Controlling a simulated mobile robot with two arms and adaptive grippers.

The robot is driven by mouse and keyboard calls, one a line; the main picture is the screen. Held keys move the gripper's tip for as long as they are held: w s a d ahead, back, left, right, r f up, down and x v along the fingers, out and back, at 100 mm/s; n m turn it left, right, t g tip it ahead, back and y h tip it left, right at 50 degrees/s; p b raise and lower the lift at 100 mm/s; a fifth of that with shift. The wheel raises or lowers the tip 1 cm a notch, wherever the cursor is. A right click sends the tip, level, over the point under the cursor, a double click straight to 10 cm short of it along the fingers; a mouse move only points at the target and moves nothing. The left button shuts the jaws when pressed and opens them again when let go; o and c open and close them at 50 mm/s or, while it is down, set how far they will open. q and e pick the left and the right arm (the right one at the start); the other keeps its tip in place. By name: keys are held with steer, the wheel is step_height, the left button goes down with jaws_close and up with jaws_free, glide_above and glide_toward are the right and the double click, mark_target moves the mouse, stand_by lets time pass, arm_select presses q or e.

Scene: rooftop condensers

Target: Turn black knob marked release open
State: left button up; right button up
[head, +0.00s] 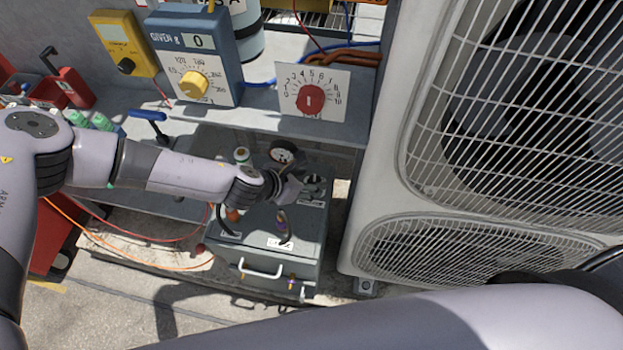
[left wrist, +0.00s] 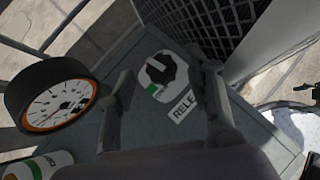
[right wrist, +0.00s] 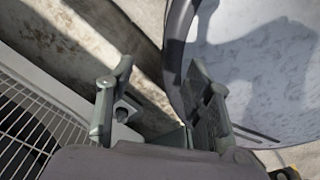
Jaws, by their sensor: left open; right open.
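The black knob (left wrist: 160,70) sits on a round white plate with a green mark, on top of a grey box (head: 265,268). A label (left wrist: 184,107) reading "RELE", its end cut off, lies beside it. My left gripper (left wrist: 168,74) is open, with its fingers on either side of the knob in the left wrist view. I cannot tell whether they touch it. In the head view my left gripper (head: 297,188) is over the box's right rear part. My right gripper (right wrist: 160,72) is open and empty, away from the box.
A dial gauge (left wrist: 55,98) and a white cylinder stand left of the knob in the left wrist view. A large condenser unit (head: 388,130) with grilles stands close right of the box. A shelf behind carries a red dial (head: 310,99) and a blue meter (head: 185,45).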

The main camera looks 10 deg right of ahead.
arm_select(q)
steer(key=shift+w+d+f, duration=0.25)
steer(key=shift+d+f, duration=0.25)
steer(key=shift+f, duration=0.1)
steer(key=shift+w, duration=0.1)
jaws_close()
arm_select(e)
steer(key=shift+s+a+f, duration=0.1)
steer(key=shift+s+a, duration=0.05)
steer(key=shift+a, duration=0.25)
